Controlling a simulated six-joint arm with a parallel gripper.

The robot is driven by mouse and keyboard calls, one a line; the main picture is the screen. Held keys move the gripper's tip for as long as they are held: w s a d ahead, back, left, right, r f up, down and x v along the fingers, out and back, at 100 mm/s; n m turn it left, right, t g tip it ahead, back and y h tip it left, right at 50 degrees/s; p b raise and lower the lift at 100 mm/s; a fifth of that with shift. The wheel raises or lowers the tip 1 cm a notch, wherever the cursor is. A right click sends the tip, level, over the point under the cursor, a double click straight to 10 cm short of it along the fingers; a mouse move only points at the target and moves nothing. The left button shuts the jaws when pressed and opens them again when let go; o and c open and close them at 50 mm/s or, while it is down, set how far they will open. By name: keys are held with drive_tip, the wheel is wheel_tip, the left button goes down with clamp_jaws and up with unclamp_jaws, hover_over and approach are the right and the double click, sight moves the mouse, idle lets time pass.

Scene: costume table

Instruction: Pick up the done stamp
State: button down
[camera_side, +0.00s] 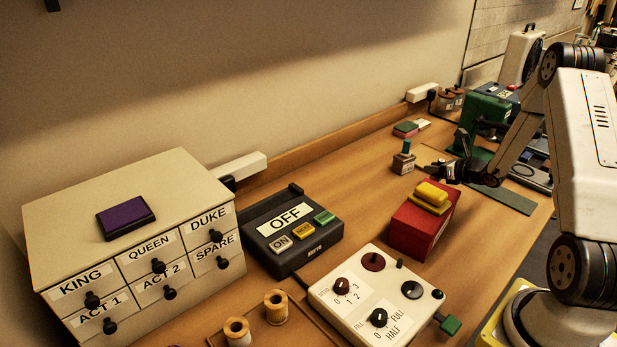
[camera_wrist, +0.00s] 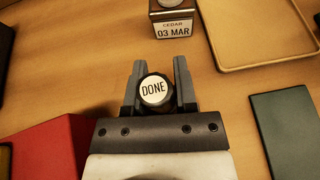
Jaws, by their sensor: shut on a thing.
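The done stamp (camera_wrist: 153,90) has a dark round body and a white round top reading DONE. In the wrist view it sits between the two grey fingers of my gripper (camera_wrist: 160,88), which are shut on it. In the side view my gripper (camera_side: 447,170) is low over the table, right of the small stamp block with a green handle. The done stamp is hard to make out there. I cannot tell whether its base touches the table.
A block labelled CEDAR 03 MAR (camera_wrist: 173,20) stands just ahead of my fingers. A tan tray (camera_wrist: 258,62) lies ahead right, a green mat (camera_wrist: 288,130) to the right. A red box (camera_side: 412,230) with a yellow top and a white knob panel (camera_side: 350,265) stand nearer the side camera.

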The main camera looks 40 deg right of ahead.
drive_tip(key=shift+s+a+r, duration=1.15)
drive_tip(key=shift+s+r, duration=0.15)
drive_tip(key=shift+s, duration=0.35)
drive_tip(key=shift+s+a+r, duration=1.2)
drive_tip(key=shift+s+r, duration=0.1)
drive_tip(key=shift+s, duration=0.4)
drive_tip(key=shift+s+a+r, duration=1.15)
drive_tip(key=shift+s+r, duration=0.15)
drive_tip(key=shift+s, duration=0.35)
